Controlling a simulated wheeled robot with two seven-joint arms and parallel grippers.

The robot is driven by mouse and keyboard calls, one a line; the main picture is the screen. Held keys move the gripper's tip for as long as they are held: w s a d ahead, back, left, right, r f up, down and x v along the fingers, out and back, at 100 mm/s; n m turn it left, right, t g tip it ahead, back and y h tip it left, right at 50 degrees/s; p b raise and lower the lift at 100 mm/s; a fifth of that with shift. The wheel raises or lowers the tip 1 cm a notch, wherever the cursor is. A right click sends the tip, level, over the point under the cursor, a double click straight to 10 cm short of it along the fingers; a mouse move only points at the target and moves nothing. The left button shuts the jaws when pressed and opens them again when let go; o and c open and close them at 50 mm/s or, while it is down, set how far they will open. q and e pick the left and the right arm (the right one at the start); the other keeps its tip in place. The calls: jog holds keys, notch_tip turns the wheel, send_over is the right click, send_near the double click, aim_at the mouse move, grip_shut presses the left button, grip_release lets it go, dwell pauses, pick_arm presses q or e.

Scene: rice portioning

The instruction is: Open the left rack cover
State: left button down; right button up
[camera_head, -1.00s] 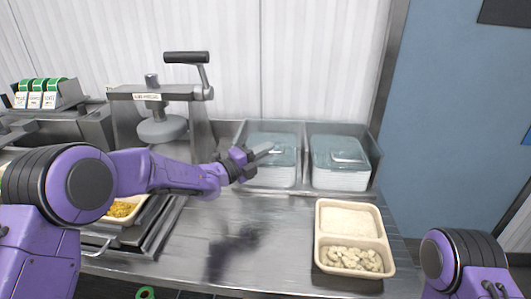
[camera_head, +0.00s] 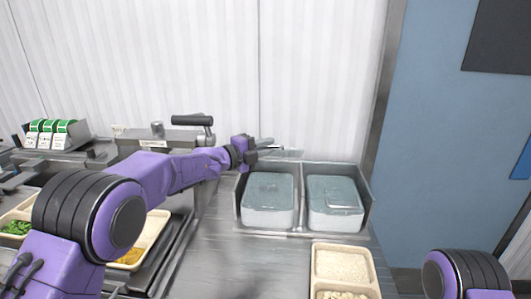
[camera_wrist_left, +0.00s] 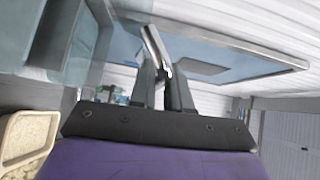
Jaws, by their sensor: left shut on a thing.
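The left rack box (camera_head: 269,198) stands in the metal rack, with a pale blue top and no handle visible on it. My left gripper (camera_head: 266,146) is above and behind this box, near the wall. It is shut on a thin grey handle, which the wrist view shows between the fingers (camera_wrist_left: 163,72). The handle looks like that of the left rack cover; a thin pale edge, seen almost edge-on, shows beside the gripper (camera_head: 284,154). The right rack box (camera_head: 334,206) has its cover and handle on top. My right gripper is out of view.
A beige tray (camera_head: 374,267) with rice and pale pieces sits in front of the rack. A metal press (camera_head: 160,135) stands left, partly behind my left arm. Food trays (camera_head: 150,238) lie lower left. The steel counter (camera_head: 265,255) is clear in the middle.

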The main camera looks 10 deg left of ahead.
pick_arm(q)
jog(key=shift+r, duration=0.1)
dwell(0.3)
jog(key=c, duration=1.2)
grip_release()
jog(key=shift+s+a, duration=0.1)
jog(key=b+v, duration=0.5)
jog(key=v, duration=0.5)
jog(key=shift+s+a, duration=0.1)
